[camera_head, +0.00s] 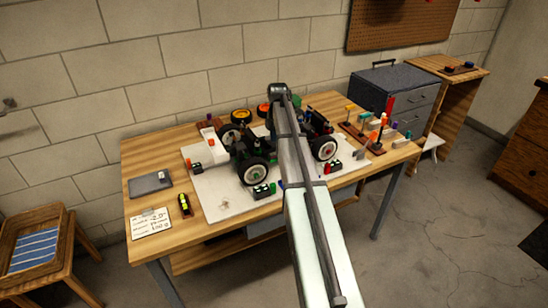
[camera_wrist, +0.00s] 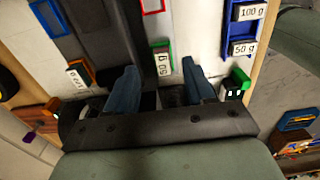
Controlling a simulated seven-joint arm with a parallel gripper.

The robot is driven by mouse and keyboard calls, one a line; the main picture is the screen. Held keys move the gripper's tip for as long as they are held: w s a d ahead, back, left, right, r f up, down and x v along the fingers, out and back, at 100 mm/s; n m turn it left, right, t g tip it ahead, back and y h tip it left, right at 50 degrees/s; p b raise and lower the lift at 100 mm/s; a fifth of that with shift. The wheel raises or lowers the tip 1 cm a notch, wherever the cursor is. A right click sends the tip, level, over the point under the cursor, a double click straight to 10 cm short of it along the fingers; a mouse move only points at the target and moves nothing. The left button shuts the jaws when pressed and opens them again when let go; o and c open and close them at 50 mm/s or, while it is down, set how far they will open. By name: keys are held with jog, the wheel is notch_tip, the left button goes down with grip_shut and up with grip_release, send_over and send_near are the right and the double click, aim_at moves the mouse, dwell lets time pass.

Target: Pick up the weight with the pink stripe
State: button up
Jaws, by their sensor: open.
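I cannot pick out a weight with a pink stripe for certain in either view. In the wrist view my gripper (camera_wrist: 160,66) is open, with its two blue fingers apart. A dark block with a green edge and a white label (camera_wrist: 163,64), which seems to read 50 g, shows between the fingertips. I cannot tell its height relative to them, and nothing looks clamped. An orange-edged labelled block (camera_wrist: 77,76) lies left of the left finger. In the head view my arm crosses the middle of the table and hides the gripper.
A blue holder (camera_wrist: 230,30) with 100 g and 50 g labels is at the upper right of the wrist view. In the head view the racecar (camera_head: 250,150) stands on a white board (camera_head: 215,200) on the wooden table (camera_head: 140,160). Small coloured items (camera_head: 375,135) crowd the right side.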

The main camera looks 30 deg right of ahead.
aim_at(274, 156)
jog(key=shift+s+d+f, duration=0.1)
jog(key=shift+f, duration=2.45)
jog(key=shift+c, duration=0.3)
grip_shut()
